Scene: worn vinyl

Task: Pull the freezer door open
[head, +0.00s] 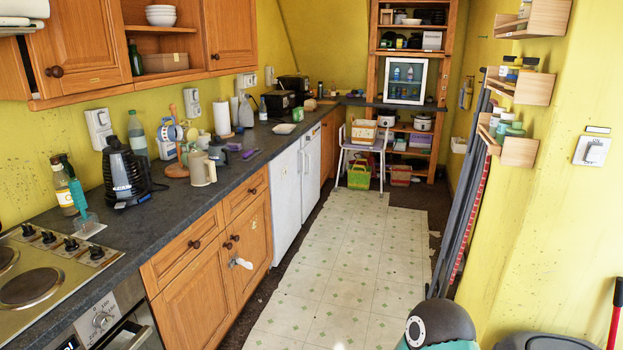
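Two white appliance fronts stand side by side under the left counter, past the wooden cupboards. The nearer white door (286,188) and the farther white door (311,168) both look shut. I cannot tell which is the freezer. No clear handle shows on either, and both are seen at a steep angle. A small white cabinet with a glass front (405,81) stands on the shelf unit at the back; its door looks closed. Neither of my grippers is in view.
The pale tiled floor (340,265) runs clear down the middle. Dark poles (460,190) lean on the right wall. A teal thing with a dark rounded top (440,322), perhaps a bin, is at bottom right. A chair (362,148) and baskets stand at the back.

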